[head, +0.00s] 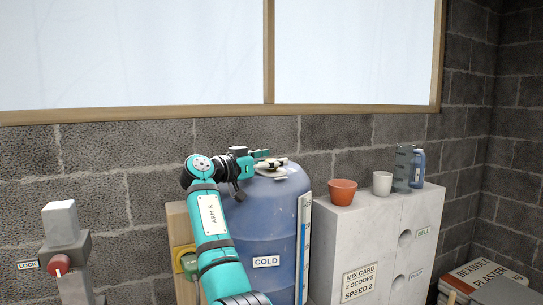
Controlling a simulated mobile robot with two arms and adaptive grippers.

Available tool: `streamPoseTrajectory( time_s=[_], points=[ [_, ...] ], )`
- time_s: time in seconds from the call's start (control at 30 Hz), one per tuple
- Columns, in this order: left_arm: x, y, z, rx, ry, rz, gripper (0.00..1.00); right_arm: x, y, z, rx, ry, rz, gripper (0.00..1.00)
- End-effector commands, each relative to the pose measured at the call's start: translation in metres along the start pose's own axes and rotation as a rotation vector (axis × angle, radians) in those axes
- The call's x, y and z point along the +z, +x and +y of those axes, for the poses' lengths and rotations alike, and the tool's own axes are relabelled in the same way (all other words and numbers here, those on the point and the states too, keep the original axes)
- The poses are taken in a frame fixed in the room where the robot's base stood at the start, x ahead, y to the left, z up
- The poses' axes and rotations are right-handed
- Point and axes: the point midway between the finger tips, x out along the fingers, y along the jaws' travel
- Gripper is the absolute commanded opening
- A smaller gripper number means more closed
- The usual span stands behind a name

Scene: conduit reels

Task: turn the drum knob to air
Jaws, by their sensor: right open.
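A blue drum (285,215) with a COLD label stands upright in the middle of the head view. My right arm reaches up in front of its left side. My right gripper (268,165) is open at the top of the drum. A pale piece (270,168) shows on the drum's top by the fingers; I cannot tell if it is the knob, or if the gripper touches it. No word "air" is readable. My left gripper is not in view.
A grey post with a red knob (58,265) and a LOCK label stands left. A pale cabinet (345,230) at right bears a terracotta pot (342,192), a white cup (382,183) and a blue-handled jug (408,168). Bags (485,280) lie low right. A block wall stands behind.

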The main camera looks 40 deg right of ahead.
Motion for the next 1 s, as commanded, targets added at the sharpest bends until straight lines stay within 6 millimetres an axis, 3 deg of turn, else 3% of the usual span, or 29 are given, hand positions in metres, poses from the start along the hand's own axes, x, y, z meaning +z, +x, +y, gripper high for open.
streamPoseTrajectory(
  time_s=[0.33,0.77,0.87,1.0],
  points=[
    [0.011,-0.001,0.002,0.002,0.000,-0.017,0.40,0.001,0.004,0.000,-0.001,0.000,0.000,0.57],
    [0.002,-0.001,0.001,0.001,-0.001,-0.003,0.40,0.000,0.003,0.000,-0.001,0.000,0.000,0.01],
    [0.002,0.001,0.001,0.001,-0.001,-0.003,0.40,0.001,0.003,0.000,-0.005,0.001,0.000,0.00],
    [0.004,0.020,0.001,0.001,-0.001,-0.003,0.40,0.007,0.004,0.000,-0.064,0.004,-0.004,0.00]
  ],
)
